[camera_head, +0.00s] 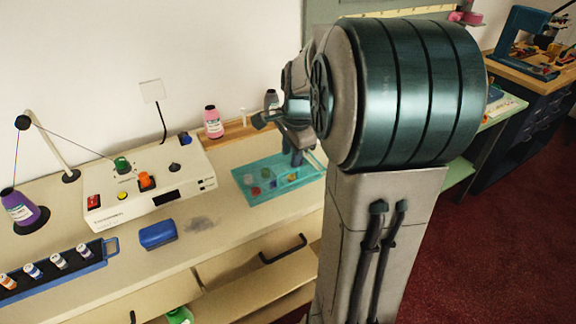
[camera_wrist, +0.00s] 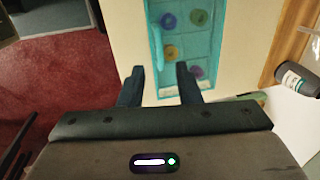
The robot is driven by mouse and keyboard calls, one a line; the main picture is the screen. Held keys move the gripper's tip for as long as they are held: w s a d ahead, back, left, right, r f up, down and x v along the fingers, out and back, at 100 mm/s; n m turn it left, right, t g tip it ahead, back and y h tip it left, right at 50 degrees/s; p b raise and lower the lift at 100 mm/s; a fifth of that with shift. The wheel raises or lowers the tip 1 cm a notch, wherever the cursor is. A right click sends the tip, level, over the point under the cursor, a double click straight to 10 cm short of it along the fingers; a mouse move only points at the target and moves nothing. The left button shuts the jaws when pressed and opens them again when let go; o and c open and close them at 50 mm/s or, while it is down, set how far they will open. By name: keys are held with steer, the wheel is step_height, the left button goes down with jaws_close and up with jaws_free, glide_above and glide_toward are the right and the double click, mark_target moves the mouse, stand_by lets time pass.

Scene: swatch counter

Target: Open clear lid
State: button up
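A flat teal see-through case (camera_head: 246,190) lies on the counter, with several coloured round pieces inside. Its clear lid appears to lie flat over them, though I cannot tell lid from case clearly. The case also shows in the wrist view (camera_wrist: 187,48), ahead of my fingers, with a brighter teal bar (camera_wrist: 158,50) along its left side. My gripper (camera_wrist: 159,82) is open, with nothing between its fingers. In the head view my gripper (camera_head: 292,156) is over the case's far right part. My arm hides the case's right end; I cannot tell whether the fingers touch it.
A white device (camera_head: 150,190) with knobs stands left of the case. A blue block (camera_head: 157,235) lies in front of it.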

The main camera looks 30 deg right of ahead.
mark_target(288, 172)
steer(key=f, duration=0.2)
steer(key=w+f, duration=0.1)
steer(key=f, duration=0.2)
steer(key=shift+f, duration=0.3)
jaws_close()
